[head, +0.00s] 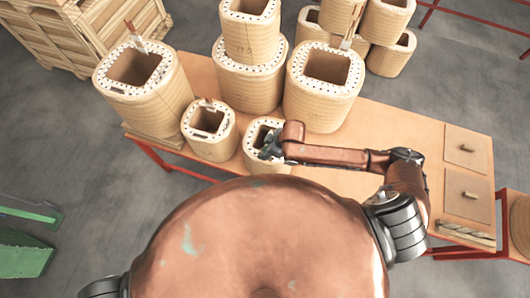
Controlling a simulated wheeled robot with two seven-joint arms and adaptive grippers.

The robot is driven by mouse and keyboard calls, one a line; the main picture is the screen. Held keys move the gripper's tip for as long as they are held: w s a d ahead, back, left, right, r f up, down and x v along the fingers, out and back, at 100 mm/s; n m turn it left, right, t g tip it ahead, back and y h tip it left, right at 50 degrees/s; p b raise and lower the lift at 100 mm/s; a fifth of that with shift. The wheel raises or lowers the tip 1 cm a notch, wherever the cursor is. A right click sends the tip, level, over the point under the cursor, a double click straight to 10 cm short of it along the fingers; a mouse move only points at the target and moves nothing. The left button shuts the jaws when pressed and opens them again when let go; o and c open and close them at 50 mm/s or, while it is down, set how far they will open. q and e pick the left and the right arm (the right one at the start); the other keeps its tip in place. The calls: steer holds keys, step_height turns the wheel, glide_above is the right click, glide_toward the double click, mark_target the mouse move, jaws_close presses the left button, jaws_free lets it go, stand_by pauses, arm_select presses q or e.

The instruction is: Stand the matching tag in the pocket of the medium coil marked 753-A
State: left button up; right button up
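Several tan wound coils with square openings and dotted white rims stand on a wooden table. No marking is readable, so I cannot tell which coil is 753-A. A large coil (160,110) at left has an upright tag (136,38) at its rim. A small coil (212,145) in front has a tag (208,102) at its back rim. A large coil (318,105) at right has a tag (347,39) at its back rim. My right gripper (268,150) is at the right rim of another small coil (251,155). Its fingers are too small to read. My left gripper is out of view.
One coil (250,40) is stacked on another (248,90) at the table's back. More coils (388,55) stand behind the table. A wooden crate (75,35) is at back left.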

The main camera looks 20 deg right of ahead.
steer(key=shift+o, duration=0.6)
steer(key=shift+d+r, duration=0.1)
steer(key=shift+r, duration=0.1)
steer(key=v, duration=1.1)
steer(key=shift+r, duration=0.3)
steer(key=shift+s, duration=0.1)
